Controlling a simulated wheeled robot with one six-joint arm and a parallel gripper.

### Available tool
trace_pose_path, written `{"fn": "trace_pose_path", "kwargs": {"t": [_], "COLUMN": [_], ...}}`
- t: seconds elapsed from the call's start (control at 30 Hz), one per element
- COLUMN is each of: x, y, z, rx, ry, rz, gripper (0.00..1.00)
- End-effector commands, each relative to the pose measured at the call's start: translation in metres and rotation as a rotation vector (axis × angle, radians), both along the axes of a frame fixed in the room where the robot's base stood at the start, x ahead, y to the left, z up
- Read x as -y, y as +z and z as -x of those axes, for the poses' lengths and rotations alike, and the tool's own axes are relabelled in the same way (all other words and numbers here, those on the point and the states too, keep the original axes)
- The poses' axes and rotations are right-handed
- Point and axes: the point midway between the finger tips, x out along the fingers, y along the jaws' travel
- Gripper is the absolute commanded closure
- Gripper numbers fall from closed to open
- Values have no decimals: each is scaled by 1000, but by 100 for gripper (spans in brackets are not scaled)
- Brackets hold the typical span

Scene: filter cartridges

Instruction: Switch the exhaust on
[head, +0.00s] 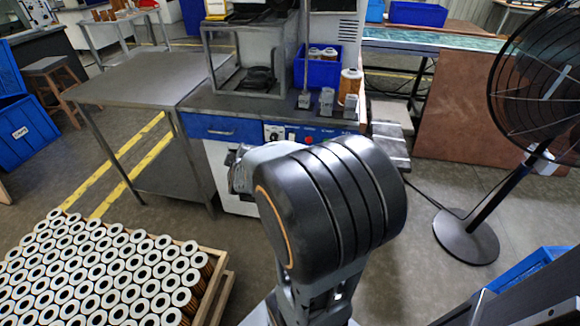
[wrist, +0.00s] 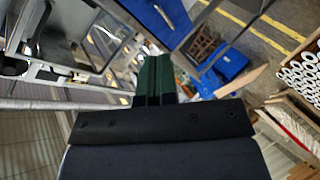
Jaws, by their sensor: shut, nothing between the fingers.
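The blue front of the workbench carries a control panel (head: 290,133) in the head view. It has a pale plate with a dark round knob at its left and small coloured buttons, one of them red, farther right. Which control belongs to the exhaust is too small to tell. My arm stands in front of the bench and covers part of the area below the panel. My gripper (wrist: 152,75) shows in the wrist view as two dark green fingers together, empty. I cannot make out the panel in the wrist view.
A pallet of filter cartridges (head: 100,270) fills the lower left. A steel table (head: 140,82) adjoins the bench on the left. A black fan (head: 468,237) stands at the right. A blue bin (head: 318,72) and a cartridge (head: 349,88) are on the bench.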

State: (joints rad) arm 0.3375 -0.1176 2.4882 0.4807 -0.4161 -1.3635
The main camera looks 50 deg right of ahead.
Motion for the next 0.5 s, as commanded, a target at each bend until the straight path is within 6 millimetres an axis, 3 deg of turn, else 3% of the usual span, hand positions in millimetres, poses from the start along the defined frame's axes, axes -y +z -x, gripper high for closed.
{"fn": "trace_pose_path", "kwargs": {"t": [0.03,0.13,0.3,0.5], "x": [22,56,92,106], "y": [-35,-57,-78,-84], "z": [4,15,35,46], "rx": [-10,-45,-126,-179], "ry": [-48,-133,-246,-302], "rz": [98,281,494,590], "gripper": [100,100,100,100]}}
